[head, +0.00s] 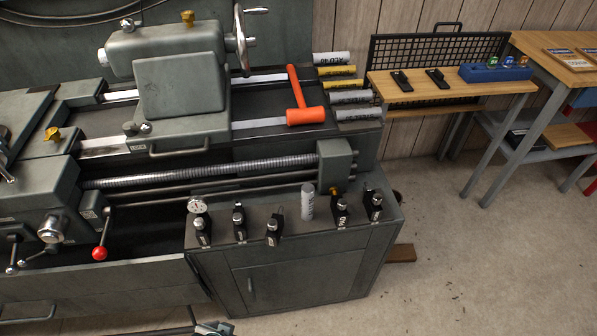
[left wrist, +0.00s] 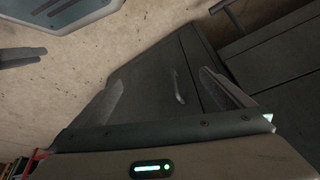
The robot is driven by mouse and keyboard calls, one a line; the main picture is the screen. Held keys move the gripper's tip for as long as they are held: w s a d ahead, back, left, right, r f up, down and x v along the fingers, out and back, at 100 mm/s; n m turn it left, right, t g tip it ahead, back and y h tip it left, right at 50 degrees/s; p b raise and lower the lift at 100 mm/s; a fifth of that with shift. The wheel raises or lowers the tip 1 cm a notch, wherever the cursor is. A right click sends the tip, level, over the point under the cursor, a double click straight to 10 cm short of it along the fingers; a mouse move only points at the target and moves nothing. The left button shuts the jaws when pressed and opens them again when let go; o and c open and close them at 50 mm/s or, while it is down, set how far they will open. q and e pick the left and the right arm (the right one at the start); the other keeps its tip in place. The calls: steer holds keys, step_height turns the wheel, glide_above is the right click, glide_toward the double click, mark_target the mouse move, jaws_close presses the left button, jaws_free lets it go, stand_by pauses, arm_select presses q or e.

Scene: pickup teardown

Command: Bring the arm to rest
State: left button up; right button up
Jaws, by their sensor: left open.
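My left gripper (left wrist: 162,80) shows in the left wrist view with its two fingers spread apart and nothing between them. Beyond the fingers is the grey front of the cabinet (left wrist: 160,65) with its handle; the gripper appears apart from it. In the head view only a small piece of what seems to be my left arm (head: 215,328) shows at the bottom edge, below the cabinet (head: 300,275).
Black tool holders and an upright grey cylinder (head: 307,202) stand on the cabinet top. An orange mallet (head: 306,116) lies on the green lathe (head: 180,90). A wooden shelf (head: 450,85) and a workbench (head: 560,65) stand at the right. The floor (head: 480,260) at right is mostly clear.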

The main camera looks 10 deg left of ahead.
arm_select(q)
steer(key=s+d+f+t, duration=0.1)
steer(key=s+f, duration=0.1)
steer(key=f, duration=0.8)
steer(key=s+d+f+h, duration=0.1)
steer(key=s+f, duration=0.2)
steer(key=f, duration=0.8)
steer(key=shift+s+d+t, duration=0.15)
steer(key=shift+d+t, duration=0.1)
steer(key=shift+t, duration=0.15)
